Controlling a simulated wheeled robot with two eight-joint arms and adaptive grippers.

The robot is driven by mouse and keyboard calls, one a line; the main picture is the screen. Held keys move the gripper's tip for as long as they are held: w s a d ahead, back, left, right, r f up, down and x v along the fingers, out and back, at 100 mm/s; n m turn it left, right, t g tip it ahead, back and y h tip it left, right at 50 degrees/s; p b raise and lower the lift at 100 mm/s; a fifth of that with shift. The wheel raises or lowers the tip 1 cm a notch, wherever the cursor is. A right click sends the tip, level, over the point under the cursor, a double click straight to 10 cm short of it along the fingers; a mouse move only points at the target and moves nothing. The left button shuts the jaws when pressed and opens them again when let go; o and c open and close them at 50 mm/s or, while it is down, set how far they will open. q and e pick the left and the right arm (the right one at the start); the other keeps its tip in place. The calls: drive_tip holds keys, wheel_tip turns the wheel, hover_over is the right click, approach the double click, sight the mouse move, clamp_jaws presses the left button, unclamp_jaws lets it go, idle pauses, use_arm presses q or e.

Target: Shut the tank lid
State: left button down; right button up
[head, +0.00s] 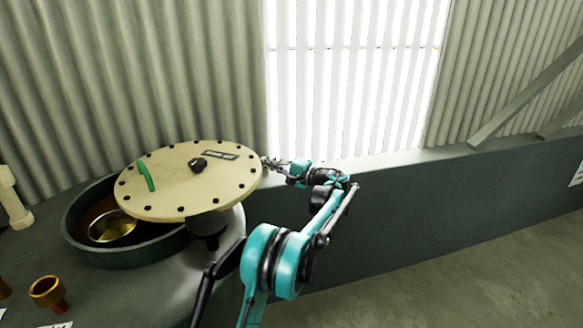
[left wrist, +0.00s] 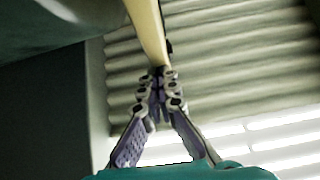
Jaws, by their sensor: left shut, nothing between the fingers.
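The tank lid (head: 185,190) is a round cream disc with dark bolts around its edge, a green handle (head: 147,175) and a black knob (head: 198,165). It sits above and to the right of the tank's open rim (head: 75,240), on a dark post (head: 208,228), covering part of the opening. My left gripper (head: 268,163) is shut and empty at the lid's right edge. In the left wrist view its closed fingertips (left wrist: 158,75) are at the edge of the lid (left wrist: 148,28); I cannot tell whether they touch. My right gripper is not in view.
A brass bowl (head: 112,228) shows inside the uncovered part of the opening. A brass cup-shaped fitting (head: 47,292) stands at lower left, and a cream pipe (head: 14,200) at far left. Corrugated wall and a low ledge (head: 400,160) lie behind; floor at right is clear.

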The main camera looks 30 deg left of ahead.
sight(212, 160)
use_arm(q)
drive_tip(key=s+a+n+g, duration=0.1)
drive_tip(key=a, duration=0.1)
drive_tip(key=s+a+n+g+p, duration=0.1)
drive_tip(key=a+g, duration=0.1)
drive_tip(key=a, duration=0.1)
drive_tip(key=s+a+n+g, duration=0.1)
drive_tip(key=a, duration=0.2)
drive_tip(key=shift+r+g+h, duration=0.1)
drive_tip(key=shift+g+h, duration=0.2)
drive_tip(key=shift+h, duration=0.1)
drive_tip(key=s+a, duration=0.2)
drive_tip(key=a, duration=0.1)
drive_tip(key=s+a+n+g, duration=0.1)
drive_tip(key=s+a, duration=0.1)
drive_tip(key=s+a+g+p, duration=0.1)
drive_tip(key=s+a, duration=0.1)
drive_tip(key=a, duration=0.1)
drive_tip(key=shift+a+h, duration=0.3)
drive_tip(key=shift+h, duration=0.1)
drive_tip(key=shift+s+a, duration=0.5)
drive_tip(key=shift+s, duration=0.4)
drive_tip(key=shift+a, duration=0.1)
drive_tip(key=shift+w, duration=0.1)
